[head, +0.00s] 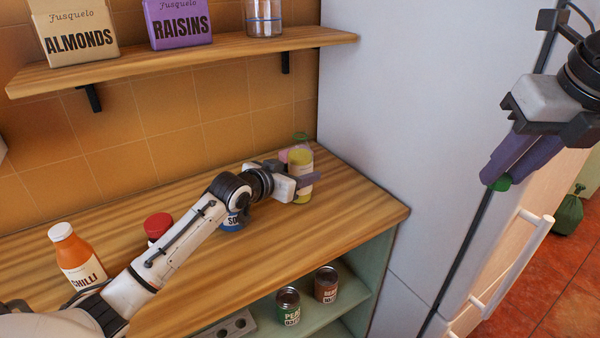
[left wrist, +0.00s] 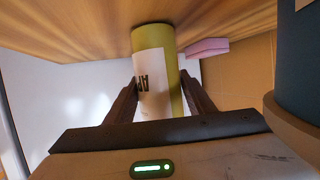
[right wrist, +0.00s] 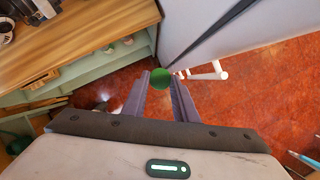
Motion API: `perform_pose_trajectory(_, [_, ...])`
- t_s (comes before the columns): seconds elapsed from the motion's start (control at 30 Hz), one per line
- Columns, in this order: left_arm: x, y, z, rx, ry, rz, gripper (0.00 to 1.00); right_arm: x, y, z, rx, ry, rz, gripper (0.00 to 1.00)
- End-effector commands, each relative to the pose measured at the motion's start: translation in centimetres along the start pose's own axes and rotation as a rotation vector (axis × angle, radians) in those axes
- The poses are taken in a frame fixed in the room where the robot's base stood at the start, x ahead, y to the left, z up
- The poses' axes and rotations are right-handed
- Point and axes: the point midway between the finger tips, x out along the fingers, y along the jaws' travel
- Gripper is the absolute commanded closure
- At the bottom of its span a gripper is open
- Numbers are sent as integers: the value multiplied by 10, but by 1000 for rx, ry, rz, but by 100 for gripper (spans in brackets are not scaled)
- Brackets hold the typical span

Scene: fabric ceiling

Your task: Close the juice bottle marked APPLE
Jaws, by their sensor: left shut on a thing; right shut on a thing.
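The juice bottle (head: 302,171) stands on the wooden counter near its right end, with yellow-green juice and a white label. In the left wrist view the label of the bottle (left wrist: 152,85) shows "AP", the rest turned out of sight. Its top in the head view shows a green rim; I cannot tell its opening clearly. My left gripper (head: 306,186) is shut around the bottle's body. The cap is well apart from the bottle.
A pink thing (left wrist: 207,47) lies beside the bottle. A chilli bottle (head: 77,257), a red-capped container (head: 158,225) and a blue can (head: 233,222) stand on the counter. A shelf (head: 190,61) hangs above. The tall fridge side (head: 400,120) bounds the counter's right.

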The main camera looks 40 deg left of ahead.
Motion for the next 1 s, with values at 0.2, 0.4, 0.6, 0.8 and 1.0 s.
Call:
perform_pose_trajectory(0.2, [-10,0,-31,4,15,0,91,3,0,-1,0,0,0,94])
perform_pose_trajectory(0.4, [-24,0,-69,3,14,0,91,3,0,-1,0,0,0,94])
perform_pose_trajectory(0.6, [-33,0,-92,1,10,0,91,4,0,-2,0,0,0,94])
perform_pose_trajectory(0.8, [-35,0,-97,0,7,1,91,4,0,-2,0,0,0,94])
perform_pose_trajectory(1.0, [-35,0,-97,0,7,0,91,4,0,-2,0,0,0,94])
